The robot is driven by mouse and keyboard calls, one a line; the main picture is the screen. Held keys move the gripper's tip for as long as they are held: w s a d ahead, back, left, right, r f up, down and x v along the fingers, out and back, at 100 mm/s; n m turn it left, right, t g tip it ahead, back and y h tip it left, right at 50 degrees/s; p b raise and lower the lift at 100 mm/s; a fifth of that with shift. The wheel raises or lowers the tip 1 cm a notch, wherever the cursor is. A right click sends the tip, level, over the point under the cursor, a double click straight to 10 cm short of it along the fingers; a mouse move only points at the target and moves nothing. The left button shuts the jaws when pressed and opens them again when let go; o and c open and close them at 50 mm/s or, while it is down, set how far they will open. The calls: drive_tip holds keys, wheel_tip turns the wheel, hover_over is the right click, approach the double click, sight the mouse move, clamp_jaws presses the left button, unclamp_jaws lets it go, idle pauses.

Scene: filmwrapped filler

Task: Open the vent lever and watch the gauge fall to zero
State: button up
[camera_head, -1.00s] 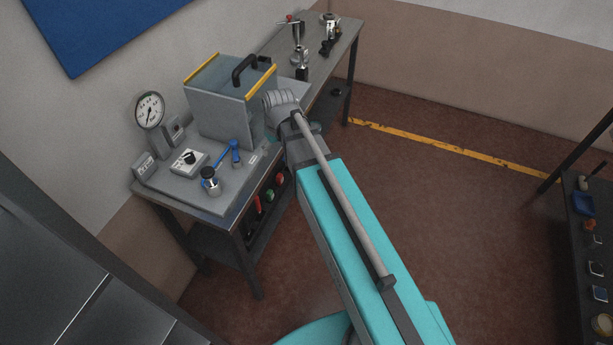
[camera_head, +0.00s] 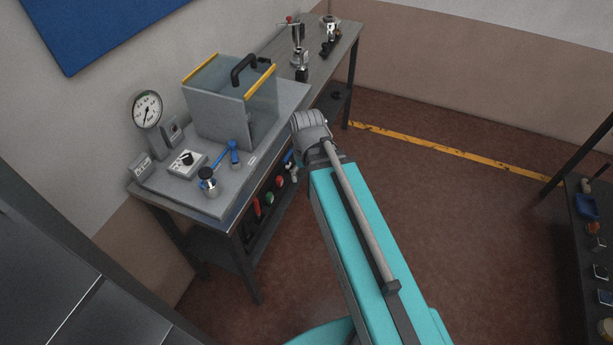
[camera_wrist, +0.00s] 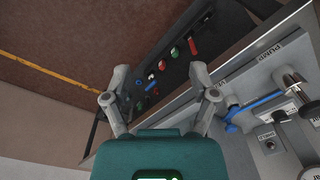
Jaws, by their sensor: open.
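The round white gauge (camera_head: 147,110) stands at the back left of the panel. Its dark needle points down and left; the numbers are too small to read. In the head view, my arm hides most of the gripper.
The chamber (camera_head: 222,115) has yellow edges and a black handle. A white box with a black knob (camera_head: 187,163) sits near the gauge. Red and green items (camera_head: 268,198) are below the bench's front edge.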

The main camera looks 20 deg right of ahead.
drive_tip(key=shift+s+d, duration=0.1)
drive_tip(key=shift+s, duration=0.15)
drive_tip(key=shift+s+f, duration=0.1)
drive_tip(key=shift+s, duration=0.05)
drive_tip(key=shift+c, duration=1)
drive_tip(key=shift+s+d+f+m, duration=0.1)
drive_tip(key=shift+s+d+m, duration=0.25)
drive_tip(key=shift+s, duration=0.15)
drive_tip(key=shift+c, duration=0.4)
drive_tip(key=shift+w, duration=0.1)
